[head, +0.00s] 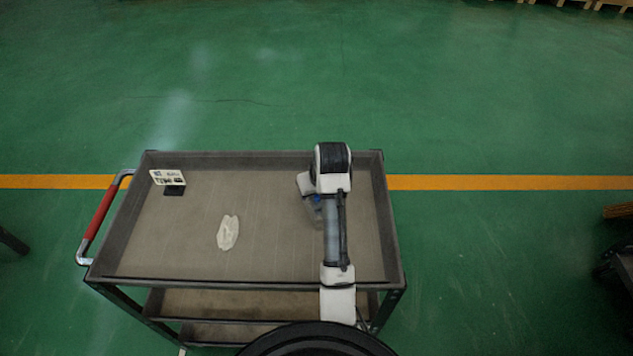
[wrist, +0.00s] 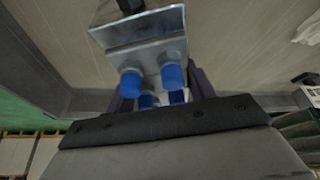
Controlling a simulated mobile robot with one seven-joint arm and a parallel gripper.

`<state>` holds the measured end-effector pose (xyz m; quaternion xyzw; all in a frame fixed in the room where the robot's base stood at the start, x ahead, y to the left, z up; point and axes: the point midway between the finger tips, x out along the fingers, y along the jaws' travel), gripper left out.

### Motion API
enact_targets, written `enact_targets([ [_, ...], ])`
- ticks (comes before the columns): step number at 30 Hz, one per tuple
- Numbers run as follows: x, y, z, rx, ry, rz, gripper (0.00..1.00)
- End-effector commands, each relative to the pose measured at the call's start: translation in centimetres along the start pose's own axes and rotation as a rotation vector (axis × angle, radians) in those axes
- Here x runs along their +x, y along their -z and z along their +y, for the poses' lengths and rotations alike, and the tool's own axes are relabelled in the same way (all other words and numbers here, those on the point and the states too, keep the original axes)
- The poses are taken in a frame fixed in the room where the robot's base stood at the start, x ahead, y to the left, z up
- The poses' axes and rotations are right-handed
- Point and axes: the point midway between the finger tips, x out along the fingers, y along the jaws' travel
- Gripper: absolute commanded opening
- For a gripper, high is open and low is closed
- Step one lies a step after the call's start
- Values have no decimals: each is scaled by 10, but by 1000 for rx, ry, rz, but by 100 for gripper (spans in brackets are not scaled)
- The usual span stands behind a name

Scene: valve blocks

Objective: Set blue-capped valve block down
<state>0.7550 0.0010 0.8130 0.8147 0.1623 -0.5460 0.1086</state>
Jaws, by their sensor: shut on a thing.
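The blue-capped valve block (wrist: 140,42) is a silvery metal piece with several blue caps; it fills the upper middle of the wrist view. My gripper (wrist: 158,92) is shut on it, with dark fingers on both sides of the caps. In the head view the block (head: 317,209) is mostly hidden by my arm, and only a small bluish-grey part shows over the right side of the cart top. I cannot tell whether the block touches the cart's surface.
The grey cart (head: 270,262) has a raised rim and a red handle (head: 101,213) at left. A crumpled white glove (head: 228,232) lies mid-tray. A small sign (head: 168,178) on a dark stand is at the back left. The tray between glove and arm is bare.

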Motion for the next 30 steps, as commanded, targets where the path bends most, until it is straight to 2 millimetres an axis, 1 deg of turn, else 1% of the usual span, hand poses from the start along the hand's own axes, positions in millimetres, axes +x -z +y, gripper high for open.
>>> enact_targets([
  [7,-2,2,1,-2,-4,8,0],
  [12,1,1,0,-1,-3,7,0],
  [13,3,-1,0,0,0,1,58],
  [17,3,-1,0,0,0,1,75],
  [26,2,0,0,-1,-1,1,76],
  [29,-4,0,0,-1,-1,3,76],
  [30,-8,1,0,-1,-2,3,76],
])
